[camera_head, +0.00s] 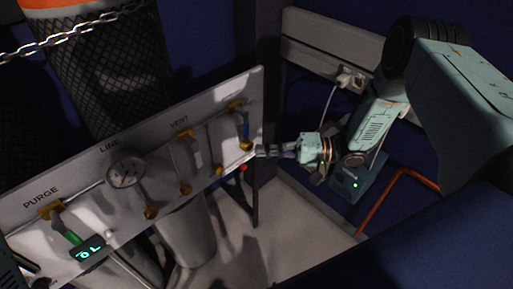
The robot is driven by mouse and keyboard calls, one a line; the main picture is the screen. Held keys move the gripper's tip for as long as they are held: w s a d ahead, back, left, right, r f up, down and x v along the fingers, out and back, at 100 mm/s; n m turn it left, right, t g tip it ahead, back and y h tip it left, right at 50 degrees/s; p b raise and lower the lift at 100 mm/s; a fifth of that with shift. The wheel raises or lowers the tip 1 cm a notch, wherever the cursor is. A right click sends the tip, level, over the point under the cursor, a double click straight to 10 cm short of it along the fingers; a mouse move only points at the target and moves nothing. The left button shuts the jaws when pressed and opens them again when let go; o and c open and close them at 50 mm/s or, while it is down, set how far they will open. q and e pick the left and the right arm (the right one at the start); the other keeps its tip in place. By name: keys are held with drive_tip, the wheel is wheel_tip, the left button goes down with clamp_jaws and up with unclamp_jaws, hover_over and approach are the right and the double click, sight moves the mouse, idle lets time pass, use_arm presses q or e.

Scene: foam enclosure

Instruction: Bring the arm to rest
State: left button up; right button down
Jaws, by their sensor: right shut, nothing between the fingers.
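My right arm comes in from the upper right, its pale green links bent down to the wrist. My right gripper (262,151) is shut and empty. Its tips are at the right end of the grey valve panel (75,178), by the blue-handled valve (244,130). I cannot tell whether they touch the panel or stand in front of it. My left gripper does not show; only a dark teal edge appears at the lower left corner.
The panel carries a round gauge (125,170), a green handle (69,234), a white handle (197,153) and a lit display (88,248). A blue box (358,178) with a green light, a wall socket (348,79) and an orange tube (378,205) are around my right arm.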

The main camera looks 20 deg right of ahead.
drive_tip(key=shift+s, duration=0.1)
drive_tip(key=shift+d, duration=0.1)
idle(0.3)
drive_tip(key=s+f+n+t+h, duration=0.2)
drive_tip(key=s+f+h, duration=0.2)
drive_tip(key=f+h, duration=0.75)
drive_tip(key=s+f+n+g+h, duration=0.1)
drive_tip(key=s+g+h, duration=0.3)
drive_tip(key=s, duration=2.3)
drive_tip(key=n+g, duration=0.1)
drive_tip(key=g, duration=0.4)
drive_tip(key=shift+f, duration=0.35)
